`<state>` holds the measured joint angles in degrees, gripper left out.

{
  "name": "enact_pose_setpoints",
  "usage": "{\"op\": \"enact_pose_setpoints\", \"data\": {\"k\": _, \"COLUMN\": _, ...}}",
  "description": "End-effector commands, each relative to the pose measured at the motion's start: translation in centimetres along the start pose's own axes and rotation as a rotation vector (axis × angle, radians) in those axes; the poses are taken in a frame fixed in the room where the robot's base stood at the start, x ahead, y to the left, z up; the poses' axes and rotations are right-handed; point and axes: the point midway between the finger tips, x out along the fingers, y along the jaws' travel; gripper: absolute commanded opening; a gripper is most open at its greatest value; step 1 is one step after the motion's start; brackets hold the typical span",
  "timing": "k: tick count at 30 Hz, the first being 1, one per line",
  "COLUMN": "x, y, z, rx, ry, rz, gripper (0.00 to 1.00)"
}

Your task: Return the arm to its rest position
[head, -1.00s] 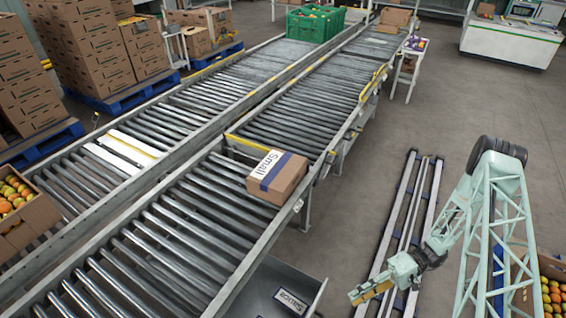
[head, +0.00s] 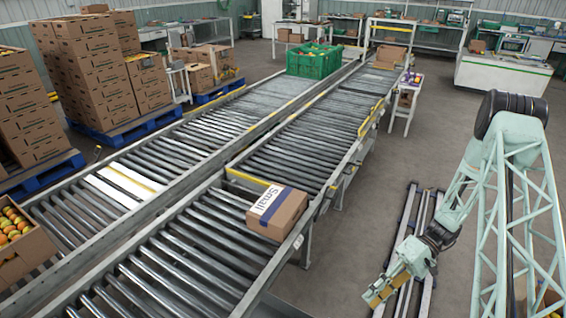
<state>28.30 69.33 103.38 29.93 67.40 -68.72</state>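My gripper (head: 380,291) hangs at the lower right in the head view, over the floor between the near conveyor and my lattice arm. Its yellowish fingers point down and left, and nothing shows held in it. The fingers are too small to tell whether they are open or shut. My arm is folded, with the elbow high at the right and the wrist low. The gripper is apart from the conveyor edge.
A cardboard box marked "Small" (head: 276,212) sits on the near roller conveyor (head: 190,262). Floor rails (head: 408,225) lie behind the gripper. A green crate (head: 314,60) stands far up the line. A small white stand (head: 405,105) is beyond. Grey floor at right centre is clear.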

Motion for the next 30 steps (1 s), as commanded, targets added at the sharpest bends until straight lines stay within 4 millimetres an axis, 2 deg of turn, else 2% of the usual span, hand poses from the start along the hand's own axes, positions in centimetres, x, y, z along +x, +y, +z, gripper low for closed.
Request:
{"op": "enact_pose_setpoints", "data": {"k": 12, "x": -4.2, "y": -6.0, "z": 0.3, "rx": 0.016, "ry": -0.01, "rz": 0.112, "gripper": 0.2}}
{"op": "enact_pose_setpoints", "data": {"k": 30, "x": -8.7, "y": -14.6, "z": 1.8, "rx": 0.041, "ry": -0.003, "rz": 0.268, "gripper": 0.2}}
